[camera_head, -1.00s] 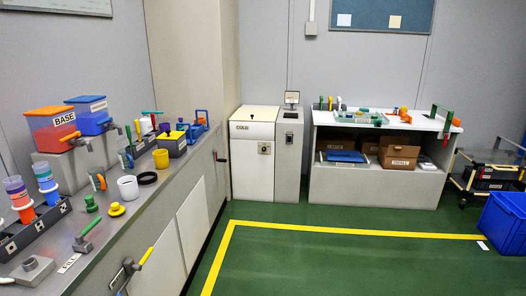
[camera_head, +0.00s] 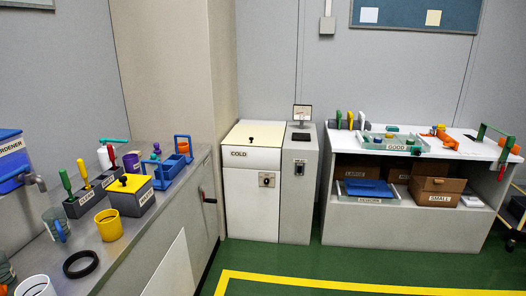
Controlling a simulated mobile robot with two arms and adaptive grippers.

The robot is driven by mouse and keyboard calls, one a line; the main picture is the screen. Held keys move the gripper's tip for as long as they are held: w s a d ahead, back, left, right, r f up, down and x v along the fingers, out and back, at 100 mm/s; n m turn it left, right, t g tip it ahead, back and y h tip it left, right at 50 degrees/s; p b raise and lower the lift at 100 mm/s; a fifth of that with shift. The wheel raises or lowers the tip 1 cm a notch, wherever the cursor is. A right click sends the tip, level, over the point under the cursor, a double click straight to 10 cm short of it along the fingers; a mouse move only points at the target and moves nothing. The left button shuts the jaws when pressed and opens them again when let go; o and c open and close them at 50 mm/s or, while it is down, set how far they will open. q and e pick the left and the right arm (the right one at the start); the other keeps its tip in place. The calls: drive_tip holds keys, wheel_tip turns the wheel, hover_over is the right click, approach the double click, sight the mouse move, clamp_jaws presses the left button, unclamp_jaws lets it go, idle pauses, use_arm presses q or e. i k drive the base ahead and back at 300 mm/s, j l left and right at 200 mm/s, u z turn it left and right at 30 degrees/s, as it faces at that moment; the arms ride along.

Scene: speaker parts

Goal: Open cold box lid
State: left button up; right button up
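The cold box (camera_head: 251,190) is a white cabinet marked "COLD" against the back wall, between the left counter and a grey unit. Its lid (camera_head: 254,134) is the pale top panel with a small dark knob at its middle, and it looks shut. A dark latch or handle (camera_head: 266,180) sits on the upper right of its front. Neither of my grippers shows in the head view.
A grey unit (camera_head: 297,195) with a small screen stands right of the cold box. A white bench (camera_head: 440,145) stands at right. Green floor (camera_head: 300,262) in front is clear.

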sight(249, 135)
drive_tip(key=i, duration=1.85)
